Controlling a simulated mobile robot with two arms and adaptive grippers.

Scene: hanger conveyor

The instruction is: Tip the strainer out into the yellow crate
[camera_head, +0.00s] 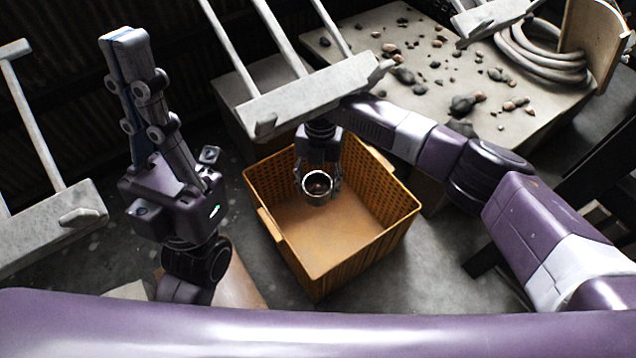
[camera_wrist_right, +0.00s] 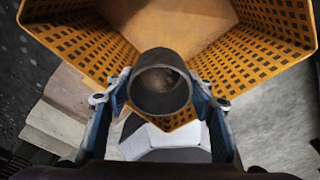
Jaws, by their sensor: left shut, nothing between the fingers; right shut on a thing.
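The yellow crate (camera_head: 287,257) stands open on the floor at the middle of the head view, with a bare floor inside. Its perforated walls also show in the right wrist view (camera_wrist_right: 268,45). My right gripper (camera_head: 318,178) is over the crate, shut on the strainer (camera_head: 316,200), a small dark round cup with a bright rim. In the right wrist view the strainer (camera_wrist_right: 160,104) sits between both fingers, its mouth in sight. Something brownish shows inside it; I cannot tell exactly what. My left gripper (camera_head: 124,40) is shut and empty, pointing up, left of the crate.
A pale hanger frame (camera_head: 310,93) hangs just behind the crate, close to my right arm. Another hanger (camera_head: 50,228) is at the far left. A table (camera_head: 455,115) at the back right holds several scattered stones and a coiled hose (camera_head: 540,62).

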